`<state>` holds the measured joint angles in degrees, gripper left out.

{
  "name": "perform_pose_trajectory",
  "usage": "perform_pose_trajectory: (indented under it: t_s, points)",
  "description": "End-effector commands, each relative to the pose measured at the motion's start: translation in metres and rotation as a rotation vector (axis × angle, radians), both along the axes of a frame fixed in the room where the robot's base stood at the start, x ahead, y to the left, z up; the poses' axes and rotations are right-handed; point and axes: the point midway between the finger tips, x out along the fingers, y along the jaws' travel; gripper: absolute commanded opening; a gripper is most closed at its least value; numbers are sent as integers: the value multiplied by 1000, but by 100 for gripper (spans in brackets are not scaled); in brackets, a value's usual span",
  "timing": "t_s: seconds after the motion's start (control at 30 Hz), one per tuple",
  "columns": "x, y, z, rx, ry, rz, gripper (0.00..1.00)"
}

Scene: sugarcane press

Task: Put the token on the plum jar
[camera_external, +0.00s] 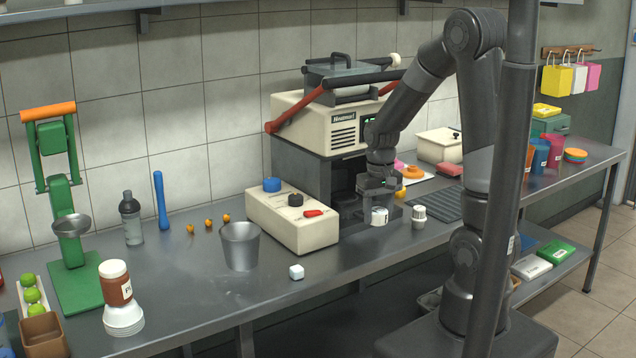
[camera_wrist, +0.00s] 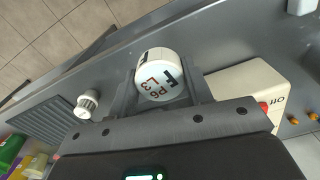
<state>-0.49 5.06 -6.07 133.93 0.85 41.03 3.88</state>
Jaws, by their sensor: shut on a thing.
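My gripper (camera_external: 378,200) is shut on a white round piece (camera_external: 379,217) at the counter's front, right of the control box. In the wrist view, my gripper (camera_wrist: 161,88) has a finger on each side of this white round piece (camera_wrist: 158,76), whose face carries black and red letters and digits. I cannot tell if it touches the counter. A red-brown jar (camera_external: 116,288) with a pale lid and a "P" label stands on a white stepped base at the left.
A white ribbed knob-like piece (camera_external: 418,217) stands just right of my gripper. The cream control box (camera_external: 290,220), metal cup (camera_external: 239,246), grey bottle (camera_external: 131,220) and green press (camera_external: 70,220) occupy the counter toward the left. Bare counter lies along the front.

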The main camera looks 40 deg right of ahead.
Motion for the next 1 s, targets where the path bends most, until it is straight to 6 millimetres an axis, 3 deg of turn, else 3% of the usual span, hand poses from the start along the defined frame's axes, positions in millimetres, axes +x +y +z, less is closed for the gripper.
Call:
perform_pose_trajectory:
  t_s: [0.1,0.37,0.67,0.8,1.0]
  points:
    - [0,36,3,0,-1,66,24]
    - [2,91,9,0,-1,180,24]
    - [74,166,27,0,-2,461,24]
    - [107,218,42,0,-1,614,24]
    - [138,301,68,1,-3,820,24]
